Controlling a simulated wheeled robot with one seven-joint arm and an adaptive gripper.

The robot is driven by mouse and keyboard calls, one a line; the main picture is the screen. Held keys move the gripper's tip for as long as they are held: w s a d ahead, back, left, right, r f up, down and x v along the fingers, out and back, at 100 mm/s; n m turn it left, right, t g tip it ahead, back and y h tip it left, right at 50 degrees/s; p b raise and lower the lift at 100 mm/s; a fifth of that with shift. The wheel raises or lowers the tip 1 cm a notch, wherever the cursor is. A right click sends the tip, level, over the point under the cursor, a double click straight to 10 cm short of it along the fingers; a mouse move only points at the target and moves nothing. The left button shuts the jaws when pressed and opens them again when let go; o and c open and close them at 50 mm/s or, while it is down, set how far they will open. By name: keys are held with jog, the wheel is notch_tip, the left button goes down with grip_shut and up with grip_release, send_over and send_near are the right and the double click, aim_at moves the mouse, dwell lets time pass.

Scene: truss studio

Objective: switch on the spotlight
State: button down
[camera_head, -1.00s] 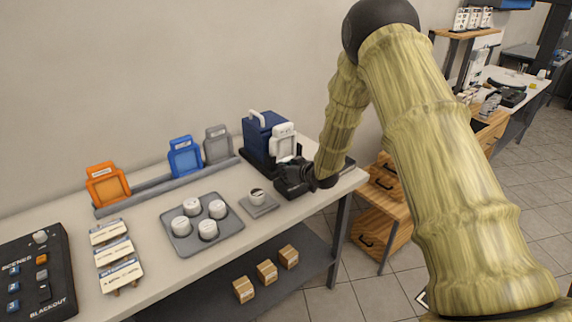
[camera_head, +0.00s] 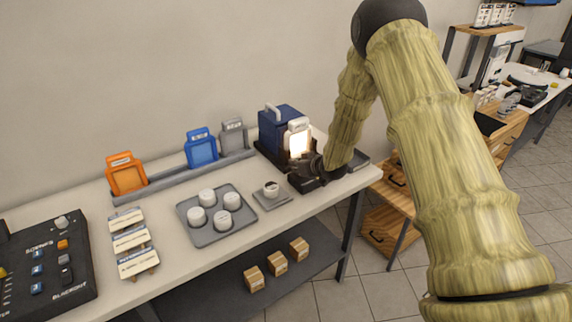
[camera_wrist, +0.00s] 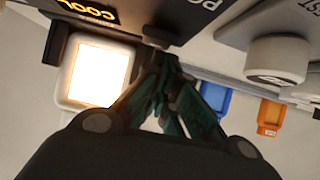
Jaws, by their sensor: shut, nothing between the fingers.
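The spotlight (camera_head: 281,128) is a dark blue box with a white-framed front, standing on a black base at the right end of the table. Its front panel (camera_head: 298,141) glows bright; the glowing square also shows in the wrist view (camera_wrist: 98,74). My gripper (camera_head: 308,166) is at the spotlight's front, just below and right of the lit panel. In the wrist view my gripper (camera_wrist: 163,82) has its dark fingers together and empty, with their tips by a dark edge beside the lit panel.
Orange (camera_head: 126,175), blue (camera_head: 201,149) and grey (camera_head: 233,136) frames stand in a rack along the wall.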

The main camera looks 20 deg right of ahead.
jog(key=shift+s+d, duration=0.2)
jog(key=shift+d, duration=0.05)
jog(key=shift+s, duration=0.1)
jog(key=shift+s, duration=0.15)
jog(key=shift+s+d, duration=0.15)
jog(key=shift+s, duration=0.3)
notch_tip(320, 180, up, 5)
jog(key=p, duration=0.3)
jog(key=shift+f, duration=0.2)
jog(key=shift+s+d+b, duration=0.1)
jog(key=shift+s+b, duration=0.15)
jog(key=shift+b, duration=0.2)
jog(key=s+d+r+b, duration=0.1)
jog(key=s+r+b, duration=0.1)
jog(key=s+r, duration=0.4)
jog(key=shift+d+r+b, duration=0.25)
jog(key=shift+d+b, duration=0.1)
jog(key=shift+d, duration=0.05)
jog(key=shift+s+f, duration=0.15)
